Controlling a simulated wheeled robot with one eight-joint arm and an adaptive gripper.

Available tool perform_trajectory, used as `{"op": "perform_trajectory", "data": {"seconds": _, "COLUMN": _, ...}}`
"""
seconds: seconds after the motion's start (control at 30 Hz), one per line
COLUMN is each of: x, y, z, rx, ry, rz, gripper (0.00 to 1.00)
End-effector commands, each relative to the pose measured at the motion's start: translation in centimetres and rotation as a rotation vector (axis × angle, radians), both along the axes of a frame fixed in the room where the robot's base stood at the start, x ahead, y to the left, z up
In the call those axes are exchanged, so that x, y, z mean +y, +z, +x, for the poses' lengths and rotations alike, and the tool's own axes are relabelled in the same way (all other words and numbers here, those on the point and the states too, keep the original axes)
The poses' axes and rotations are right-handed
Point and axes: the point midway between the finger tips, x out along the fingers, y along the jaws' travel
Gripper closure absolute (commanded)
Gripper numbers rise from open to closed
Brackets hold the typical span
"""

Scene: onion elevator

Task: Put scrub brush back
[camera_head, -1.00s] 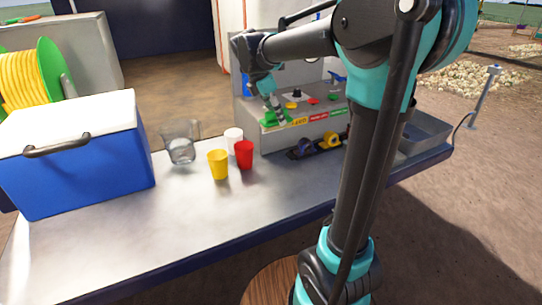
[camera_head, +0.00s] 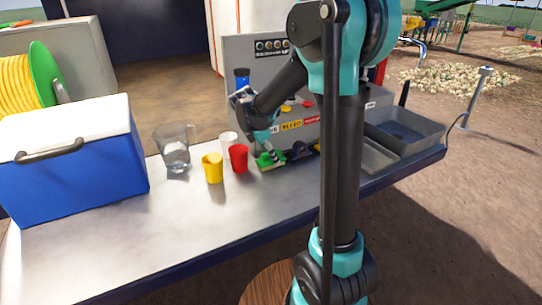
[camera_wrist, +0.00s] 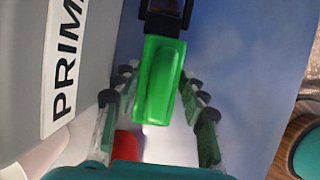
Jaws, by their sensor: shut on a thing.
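The scrub brush (camera_head: 270,159) is green and held in my gripper (camera_head: 267,151), low at the metal table, just in front of the grey control box. In the wrist view, my gripper (camera_wrist: 157,128) has its fingers on either side of the bright green brush body (camera_wrist: 160,80), which has a dark part at its far end. The brush appears to be at or just above the table top; I cannot tell whether it touches.
The grey control box (camera_head: 260,85) stands right behind the brush. A red cup (camera_head: 239,158), yellow cup (camera_head: 213,168), white cup (camera_head: 228,143) and clear pitcher (camera_head: 174,150) stand to the left. A blue cooler (camera_head: 75,165) is farther left. A metal tray (camera_head: 402,130) lies right. The table's front left is clear.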

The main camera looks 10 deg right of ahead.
Motion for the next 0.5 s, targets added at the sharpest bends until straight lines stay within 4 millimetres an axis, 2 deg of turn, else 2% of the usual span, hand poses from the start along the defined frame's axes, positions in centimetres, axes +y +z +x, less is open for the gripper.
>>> {"op": "perform_trajectory", "data": {"seconds": 0.33, "x": 0.00, "y": -0.28, "z": 0.02, "rx": 0.000, "ry": 0.000, "rz": 0.000, "gripper": 0.94}}
{"op": "perform_trajectory", "data": {"seconds": 0.37, "x": 0.00, "y": -0.24, "z": 0.01, "rx": 0.000, "ry": 0.000, "rz": 0.000, "gripper": 0.54}}
{"op": "perform_trajectory", "data": {"seconds": 0.5, "x": 0.00, "y": -0.23, "z": 0.00, "rx": 0.000, "ry": 0.000, "rz": 0.000, "gripper": 0.37}}
